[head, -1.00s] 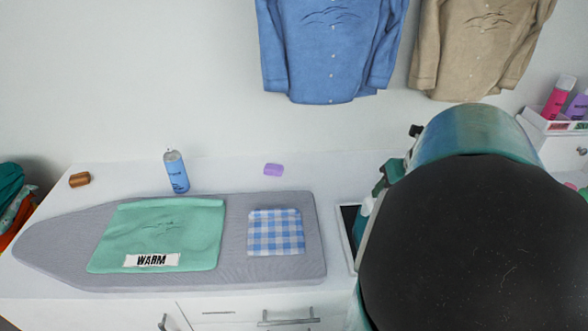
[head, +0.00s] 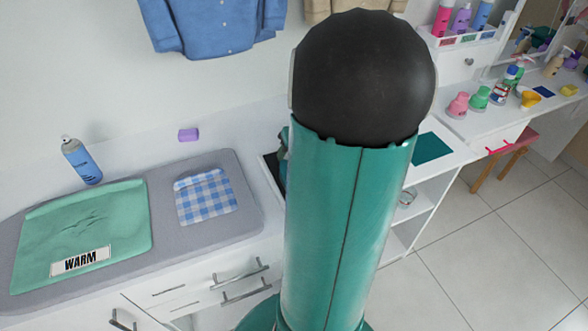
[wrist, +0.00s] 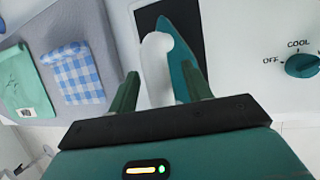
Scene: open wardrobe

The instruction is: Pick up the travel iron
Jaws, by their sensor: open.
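The travel iron (wrist: 157,68), with a white rounded handle and a teal body, sits on a dark rectangular pad (wrist: 148,19) in the wrist view. My gripper (wrist: 160,88) is open, with its two green fingers on either side of the iron's near part in the picture. I cannot tell whether either finger touches it.
The grey ironing board (head: 190,240) lies to the left with a green folded cloth (head: 85,225) marked WARM and a blue checked cloth (head: 205,195). A teal dial (wrist: 302,65) is right of the pad.

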